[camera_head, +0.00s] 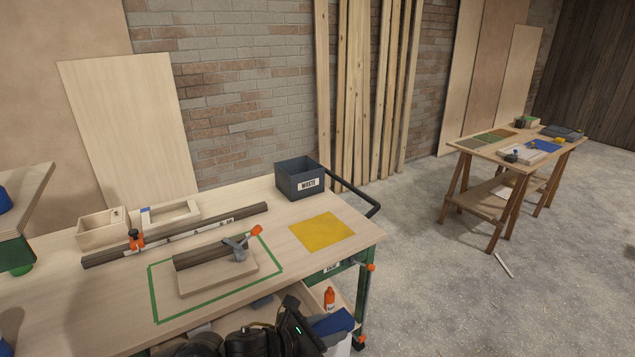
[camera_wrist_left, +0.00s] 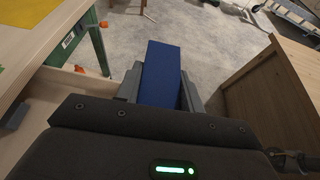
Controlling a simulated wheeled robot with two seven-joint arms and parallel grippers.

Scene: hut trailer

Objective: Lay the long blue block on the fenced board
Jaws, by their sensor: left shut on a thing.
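The long blue block (camera_wrist_left: 160,72) is held between the grey fingers of my left gripper (camera_wrist_left: 160,92) and sticks out past their tips. In the head view, my left gripper (camera_head: 313,322) is low, at the bench's front edge, with part of the blue block (camera_head: 336,322) showing beside it. A light wooden board (camera_head: 215,281) lies inside a green outline on the bench, left of and beyond the gripper. A dark bar lies along its back like a fence, with a grey clamp (camera_head: 236,250) at its right end. The block is apart from this board. My right gripper is not in view.
The bench (camera_head: 330,268) also holds a yellow mat (camera_head: 322,231), a dark waste box (camera_head: 299,180), a wooden box (camera_head: 103,229) and a long dark bar with an orange clamp. An orange bottle (camera_head: 329,297) stands below the edge. A second table (camera_head: 480,148) stands far right.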

